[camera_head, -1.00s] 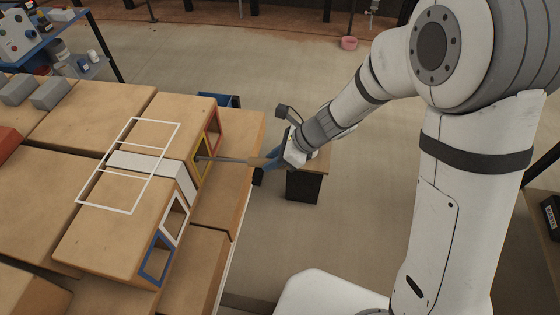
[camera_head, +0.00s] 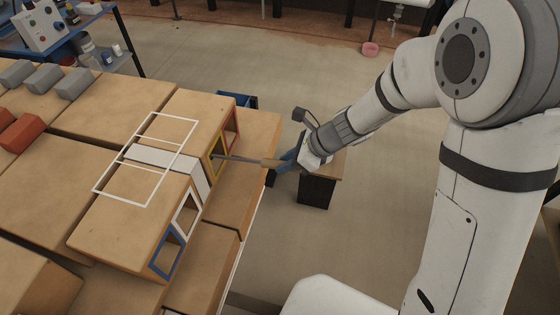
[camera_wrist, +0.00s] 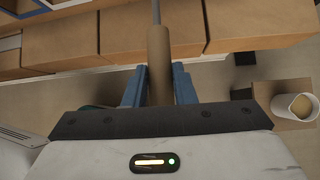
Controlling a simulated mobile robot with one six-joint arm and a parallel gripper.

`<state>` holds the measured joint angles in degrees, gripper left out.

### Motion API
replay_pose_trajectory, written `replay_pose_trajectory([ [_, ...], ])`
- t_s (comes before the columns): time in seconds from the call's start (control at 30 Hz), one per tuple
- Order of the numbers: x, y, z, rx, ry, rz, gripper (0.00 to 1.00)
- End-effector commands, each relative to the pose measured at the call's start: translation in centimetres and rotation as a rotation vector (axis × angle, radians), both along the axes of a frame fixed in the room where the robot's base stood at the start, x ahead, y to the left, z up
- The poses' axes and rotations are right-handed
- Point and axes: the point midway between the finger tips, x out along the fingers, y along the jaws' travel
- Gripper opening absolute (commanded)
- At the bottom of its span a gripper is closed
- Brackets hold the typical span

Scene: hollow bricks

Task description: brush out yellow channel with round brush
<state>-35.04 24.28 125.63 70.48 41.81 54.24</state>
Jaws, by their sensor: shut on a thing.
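The yellow-framed channel (camera_head: 222,143) opens in the right end face of a tan hollow brick, between a red-framed channel (camera_head: 232,124) and a white-framed one (camera_head: 186,213). A brush with a thin grey rod (camera_head: 238,159) and a tan handle (camera_head: 269,162) reaches to the yellow opening. The far end of the rod is at or inside this opening, and its bristle head is hidden. My gripper (camera_head: 284,162) is right of the brick, its blue fingers shut on the handle. In the wrist view, the handle (camera_wrist: 158,55) sits between both fingers and the rod points away.
A blue-framed channel (camera_head: 166,254) is at the brick's near end. A white outline (camera_head: 122,199) lies over the brick tops. Red bricks (camera_head: 22,132) and grey blocks (camera_head: 74,83) lie at left. A small wooden table (camera_head: 318,190) stands behind my gripper. Floor to the right is open.

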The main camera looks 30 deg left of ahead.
Motion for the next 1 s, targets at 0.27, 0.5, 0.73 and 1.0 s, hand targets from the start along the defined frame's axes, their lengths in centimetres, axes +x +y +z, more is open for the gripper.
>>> replay_pose_trajectory([
  [0.27,0.5,-1.9,0.0,0.000,-0.001,-0.002,0.03],
  [0.5,0.9,-3.6,0.1,0.001,-0.001,-0.001,0.03],
  [0.73,1.3,-5.1,0.1,0.000,-0.001,-0.002,0.03],
  [1.0,1.5,-6.5,0.1,0.001,-0.001,0.000,0.03],
])
